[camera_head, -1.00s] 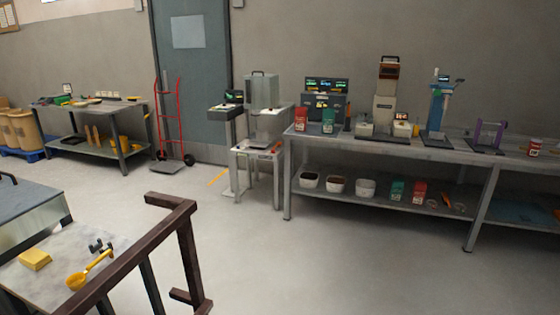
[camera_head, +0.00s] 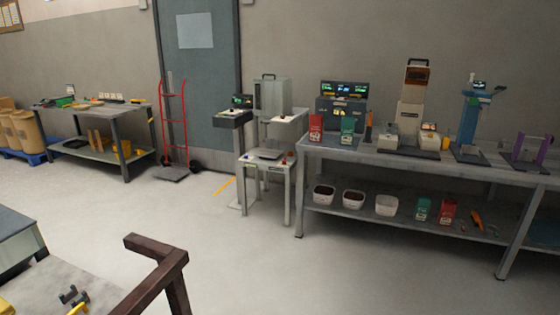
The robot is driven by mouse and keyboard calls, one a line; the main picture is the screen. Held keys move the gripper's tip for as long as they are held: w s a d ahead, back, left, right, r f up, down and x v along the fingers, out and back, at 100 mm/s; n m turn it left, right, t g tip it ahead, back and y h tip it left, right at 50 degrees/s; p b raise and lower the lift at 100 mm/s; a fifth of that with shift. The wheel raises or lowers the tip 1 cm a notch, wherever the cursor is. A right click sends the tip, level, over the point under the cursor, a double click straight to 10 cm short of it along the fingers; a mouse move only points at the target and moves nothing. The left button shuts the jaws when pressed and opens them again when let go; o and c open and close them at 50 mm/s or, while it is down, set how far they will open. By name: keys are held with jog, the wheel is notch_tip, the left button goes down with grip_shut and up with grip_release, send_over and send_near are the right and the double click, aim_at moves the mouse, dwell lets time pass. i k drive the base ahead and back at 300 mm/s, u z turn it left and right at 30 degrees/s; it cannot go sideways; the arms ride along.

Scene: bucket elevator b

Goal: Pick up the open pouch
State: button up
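A red pouch (camera_head: 316,127) and a green pouch (camera_head: 347,130) stand upright on the left end of the long workbench (camera_head: 375,153). Another green pouch (camera_head: 423,209) and red pouch (camera_head: 447,211) stand on its lower shelf (camera_head: 400,226). All are too small to tell which one is open. My gripper is not in view.
White bins (camera_head: 386,205) stand on the lower shelf, and devices such as the blue stand (camera_head: 472,123) on the bench top. A small machine table (camera_head: 266,162) stands left of the bench. A brown railing (camera_head: 152,272) is at front left. The floor (camera_head: 245,265) before the bench is clear.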

aim_at(348, 124)
jog(key=u, duration=0.1)
jog(key=i, duration=1.75)
jog(key=u, duration=0.2)
jog(key=i, duration=1.8)
jog(key=u, duration=0.1)
